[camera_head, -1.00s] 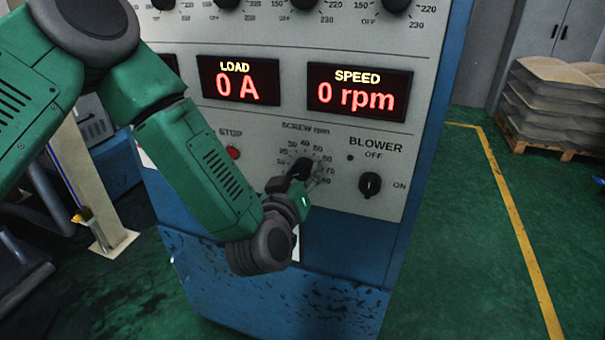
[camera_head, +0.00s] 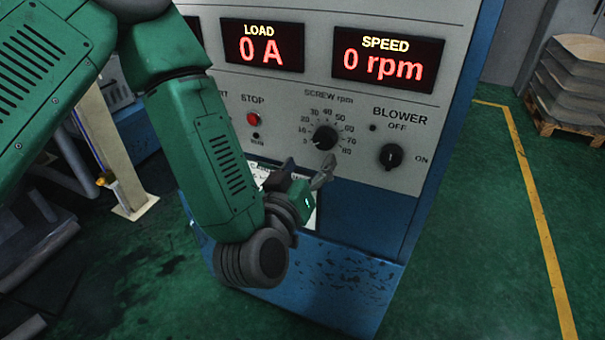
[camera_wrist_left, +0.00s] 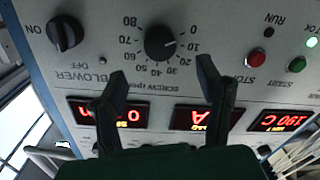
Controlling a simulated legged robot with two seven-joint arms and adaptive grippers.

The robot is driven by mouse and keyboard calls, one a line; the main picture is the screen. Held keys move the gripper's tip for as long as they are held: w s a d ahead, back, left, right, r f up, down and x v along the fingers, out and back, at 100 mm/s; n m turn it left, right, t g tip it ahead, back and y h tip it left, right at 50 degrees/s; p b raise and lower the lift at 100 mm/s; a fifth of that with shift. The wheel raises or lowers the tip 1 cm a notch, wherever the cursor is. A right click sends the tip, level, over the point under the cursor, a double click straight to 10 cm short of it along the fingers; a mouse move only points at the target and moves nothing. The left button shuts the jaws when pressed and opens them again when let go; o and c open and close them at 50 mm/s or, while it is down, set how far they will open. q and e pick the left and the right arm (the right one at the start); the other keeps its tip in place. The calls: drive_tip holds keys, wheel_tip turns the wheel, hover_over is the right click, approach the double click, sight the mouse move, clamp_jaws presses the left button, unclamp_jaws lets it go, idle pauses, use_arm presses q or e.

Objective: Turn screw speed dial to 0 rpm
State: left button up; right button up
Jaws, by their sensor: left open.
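The screw speed dial (camera_head: 325,137) is a round black knob on the grey panel, with a scale from 0 to 80. It also shows upside down in the left wrist view (camera_wrist_left: 159,43), its white mark facing the low end of the scale, near 0. The speed display (camera_head: 387,60) reads 0 rpm. My left gripper (camera_head: 309,168) is open and empty just below the dial, apart from it. In the left wrist view, its two dark fingers (camera_wrist_left: 165,85) stand spread with the dial beyond them. My right gripper is not in view.
The blower knob (camera_head: 391,156) is right of the dial, and a red stop button (camera_head: 253,118) is to its left. The load display (camera_head: 262,45) reads 0 A. Stacked sacks (camera_head: 570,80) stand on a pallet at the right. The green floor on the right is clear.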

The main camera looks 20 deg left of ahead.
use_arm(q)
drive_tip(key=s, duration=0.3)
drive_tip(key=shift+s, duration=0.35)
